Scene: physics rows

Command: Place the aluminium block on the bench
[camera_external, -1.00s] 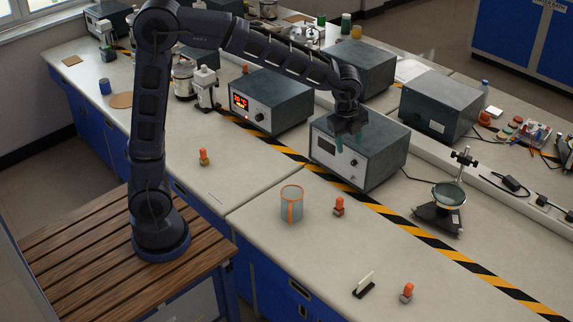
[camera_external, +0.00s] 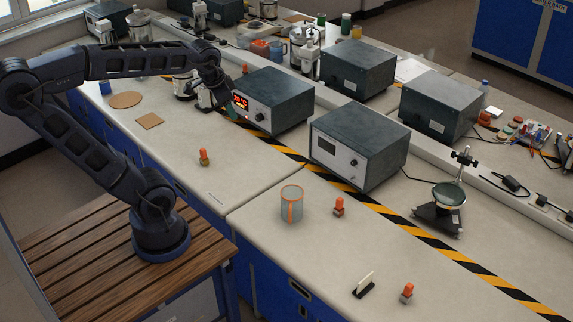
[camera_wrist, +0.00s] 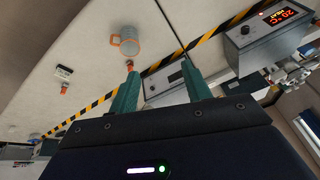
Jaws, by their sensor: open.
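My gripper (camera_external: 229,110) hangs in the air in front of the dark box with a lit red display (camera_external: 271,100). In the wrist view its two green fingers (camera_wrist: 160,90) stand apart with nothing held between them. The bench top (camera_external: 250,185) is pale and runs below the arm. I cannot make out an aluminium block for certain. Several small orange-topped pieces stand on the bench: one at the left (camera_external: 204,158), one by the mug (camera_external: 339,207) and one near the front with a grey base (camera_external: 407,294).
A clear mug with an orange handle (camera_external: 291,204) stands near the bench's front edge. Dark instrument boxes, one at the middle (camera_external: 358,147), line the back. A round-topped stand (camera_external: 448,198) is at the right. Yellow-black tape (camera_external: 420,228) crosses the bench. Bare surface lies at the front left.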

